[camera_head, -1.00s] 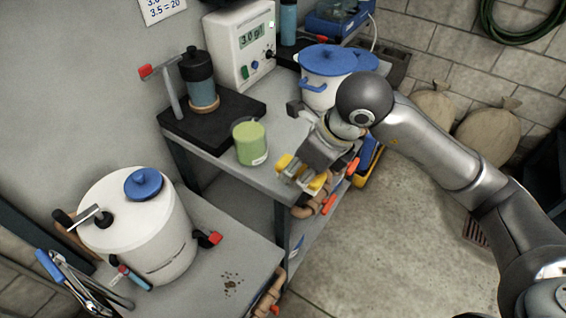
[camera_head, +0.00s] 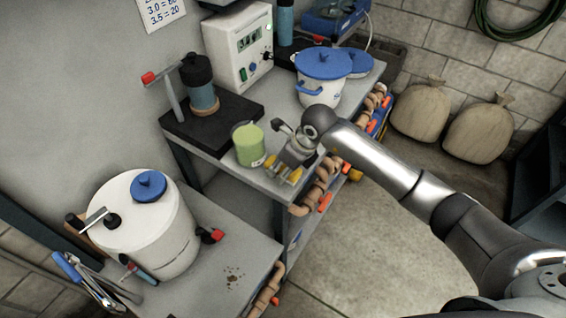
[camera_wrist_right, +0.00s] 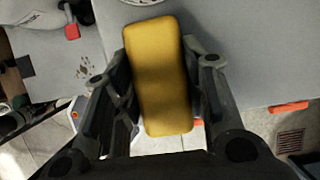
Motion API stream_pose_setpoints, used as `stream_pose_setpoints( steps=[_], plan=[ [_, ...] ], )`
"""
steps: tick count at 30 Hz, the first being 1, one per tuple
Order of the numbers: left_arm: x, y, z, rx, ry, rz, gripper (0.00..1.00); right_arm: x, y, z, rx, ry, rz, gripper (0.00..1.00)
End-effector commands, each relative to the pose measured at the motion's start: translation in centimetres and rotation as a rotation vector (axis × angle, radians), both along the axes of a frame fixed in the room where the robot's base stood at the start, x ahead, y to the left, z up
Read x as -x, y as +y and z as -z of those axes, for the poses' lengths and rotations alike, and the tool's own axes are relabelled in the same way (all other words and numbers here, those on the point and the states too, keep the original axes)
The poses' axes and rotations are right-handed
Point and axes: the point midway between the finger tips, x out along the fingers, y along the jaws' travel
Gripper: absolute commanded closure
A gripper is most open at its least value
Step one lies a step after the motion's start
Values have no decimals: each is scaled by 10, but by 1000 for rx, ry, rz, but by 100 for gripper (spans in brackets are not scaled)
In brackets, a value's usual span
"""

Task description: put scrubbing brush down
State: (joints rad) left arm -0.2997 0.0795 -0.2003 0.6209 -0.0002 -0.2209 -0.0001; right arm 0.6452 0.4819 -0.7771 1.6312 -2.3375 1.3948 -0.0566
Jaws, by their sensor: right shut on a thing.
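The scrubbing brush is a yellow block (camera_wrist_right: 160,78), held lengthwise between the fingers of my right gripper (camera_wrist_right: 160,62) in the right wrist view. In the head view the right gripper (camera_head: 284,172) is at the front edge of the upper grey bench (camera_head: 222,150), just right of the green cup (camera_head: 249,146). Small yellow parts of the brush (camera_head: 294,177) show at its fingertips there. The gripper is shut on the brush. I cannot tell whether the brush touches the bench top. My left gripper is not in view.
A blue-lidded white pot (camera_head: 320,92) and a dark stand with a bottle (camera_head: 204,100) are farther back on the bench. A large white drum (camera_head: 145,225) stands on the lower bench at left. Orange-wrapped pipes (camera_head: 325,180) run along the bench's front edge.

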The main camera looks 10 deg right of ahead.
Motion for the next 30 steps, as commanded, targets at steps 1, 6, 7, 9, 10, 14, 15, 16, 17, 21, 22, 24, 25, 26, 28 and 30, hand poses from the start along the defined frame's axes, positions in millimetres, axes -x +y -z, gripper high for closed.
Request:
stream_pose_setpoints(
  steps=[1,6,7,9,10,14,15,16,17,21,22,24,25,26,28,30],
  plan=[
    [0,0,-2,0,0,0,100,0,0,1,-1,-1,0,80],
    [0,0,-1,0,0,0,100,0,0,2,0,-2,-1,80],
    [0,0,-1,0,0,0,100,0,0,2,0,-2,-1,80],
    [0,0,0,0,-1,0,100,0,0,3,0,-2,-1,80],
    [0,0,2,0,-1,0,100,0,0,5,0,-2,-1,80],
    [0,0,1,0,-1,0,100,0,0,4,0,-2,-1,49],
    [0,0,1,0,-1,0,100,0,0,4,0,-1,0,44],
    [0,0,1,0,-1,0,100,0,0,4,0,-1,0,40],
    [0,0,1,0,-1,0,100,0,0,4,0,-1,0,39],
    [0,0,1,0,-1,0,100,0,0,4,0,-1,0,39],
    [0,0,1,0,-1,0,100,0,0,4,0,-1,0,39],
    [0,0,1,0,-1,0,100,0,0,4,0,-1,0,39],
    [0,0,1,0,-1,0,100,0,0,4,0,-1,0,39],
    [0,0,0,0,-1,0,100,0,0,3,0,-1,0,39],
    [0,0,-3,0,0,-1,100,0,0,0,0,-1,0,39],
    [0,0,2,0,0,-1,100,1,-3,-6,0,-4,0,39]
  ],
)
